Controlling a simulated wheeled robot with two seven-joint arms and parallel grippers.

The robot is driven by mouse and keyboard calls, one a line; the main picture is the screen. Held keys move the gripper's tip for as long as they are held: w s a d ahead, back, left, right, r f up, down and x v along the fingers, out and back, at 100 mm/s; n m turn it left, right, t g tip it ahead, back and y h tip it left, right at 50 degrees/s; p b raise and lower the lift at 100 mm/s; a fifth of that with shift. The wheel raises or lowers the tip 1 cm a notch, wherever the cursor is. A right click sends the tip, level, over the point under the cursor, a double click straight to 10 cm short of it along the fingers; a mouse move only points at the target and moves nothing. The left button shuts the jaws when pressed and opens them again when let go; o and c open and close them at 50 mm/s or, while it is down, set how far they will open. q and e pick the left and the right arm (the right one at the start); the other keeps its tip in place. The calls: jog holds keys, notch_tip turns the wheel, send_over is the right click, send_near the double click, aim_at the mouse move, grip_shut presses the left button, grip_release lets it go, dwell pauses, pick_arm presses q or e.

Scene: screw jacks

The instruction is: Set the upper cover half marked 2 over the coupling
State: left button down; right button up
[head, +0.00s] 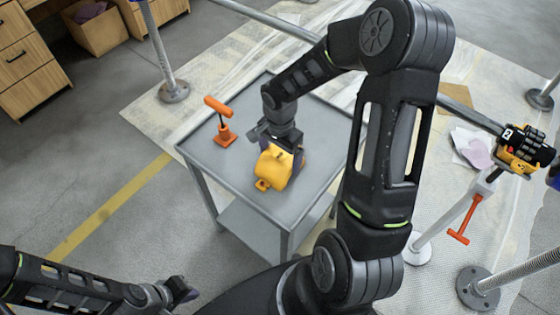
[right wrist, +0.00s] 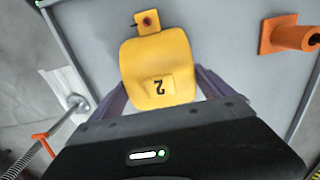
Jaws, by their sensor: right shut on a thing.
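The yellow upper cover half (head: 273,168) is on the grey cart top, with its small lug toward the cart's front. In the right wrist view, the cover half (right wrist: 157,62) shows the mark 2. My right gripper (head: 283,145) is shut on it, one finger along each side. I cannot tell whether the cover touches the cart top. The coupling (head: 541,148) is at the far right, black with yellow parts and a small white label beside it, in line with a grey shaft. My left gripper (head: 180,291) is low at the left, away from everything; its opening is unclear.
An orange screw jack (head: 223,133) stands on the cart top (head: 237,170), left of the cover. Another orange handle (head: 463,225) hangs below the coupling. Metal posts (head: 172,90) and the pipe stand around the cart. My right arm spans the middle of the head view.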

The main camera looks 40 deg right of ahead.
aim_at(279, 156)
jog(key=shift+r, duration=0.1)
notch_tip(279, 156, up, 10)
jog(key=shift+f, duration=0.1)
dwell(0.5)
dwell(0.4)
jog(key=shift+w+a, duration=0.1)
